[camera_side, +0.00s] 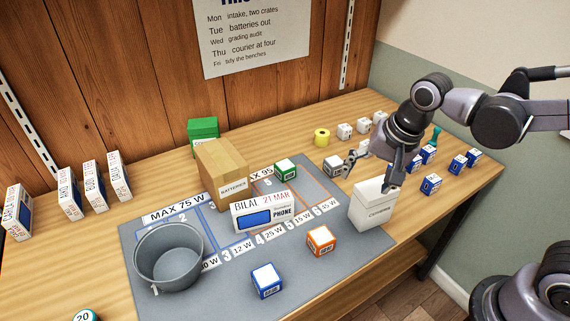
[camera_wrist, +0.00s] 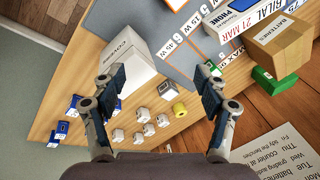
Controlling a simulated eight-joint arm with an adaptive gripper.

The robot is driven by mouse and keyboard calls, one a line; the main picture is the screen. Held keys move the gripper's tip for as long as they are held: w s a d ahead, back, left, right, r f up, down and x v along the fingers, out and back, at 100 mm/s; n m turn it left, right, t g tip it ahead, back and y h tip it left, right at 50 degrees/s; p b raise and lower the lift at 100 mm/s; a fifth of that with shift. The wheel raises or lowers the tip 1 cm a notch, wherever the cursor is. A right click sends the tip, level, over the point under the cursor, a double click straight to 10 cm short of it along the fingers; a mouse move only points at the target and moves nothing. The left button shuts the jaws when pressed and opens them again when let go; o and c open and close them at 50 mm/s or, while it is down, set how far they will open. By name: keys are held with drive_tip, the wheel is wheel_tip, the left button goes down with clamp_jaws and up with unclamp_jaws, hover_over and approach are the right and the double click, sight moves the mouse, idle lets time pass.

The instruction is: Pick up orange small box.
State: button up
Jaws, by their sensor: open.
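The orange small box (camera_side: 321,241) has a white top and sits on the front part of the grey mat (camera_side: 205,304) in the side view, left of a white box marked as covers. My gripper (camera_side: 369,165) is open and empty above the table at the right, behind the white box and well apart from the orange box. In the wrist view its two fingers (camera_wrist: 160,88) are spread wide with nothing between them.
The white box (camera_side: 373,207) stands between my gripper and the orange box. A blue small box (camera_side: 267,281), a grey bucket (camera_side: 169,258), a phone box (camera_side: 264,212) and a batteries carton (camera_side: 222,172) are on the mat. Several small boxes and chargers crowd the table's right end.

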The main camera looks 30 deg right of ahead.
sight(322, 235)
drive_tip(key=w+a+f+m+g, duration=0.1)
drive_tip(key=a+f+m, duration=0.1)
drive_tip(key=f+m, duration=0.1)
drive_tip(key=w+a+f+m+g, duration=0.1)
drive_tip(key=a+f+m, duration=0.2)
drive_tip(key=f, duration=0.1)
drive_tip(key=w+a+f+m+g, duration=0.1)
drive_tip(key=a+f+m, duration=0.2)
drive_tip(key=f, duration=0.1)
drive_tip(key=shift+f+h, duration=0.3)
drive_tip(key=shift+s+a+f, duration=0.15)
drive_tip(key=shift+f, duration=0.85)
drive_tip(key=shift+s+a+f, duration=0.1)
drive_tip(key=shift+s+f, duration=0.05)
drive_tip(key=shift+f, duration=1.6)
drive_tip(key=c, duration=1.3)
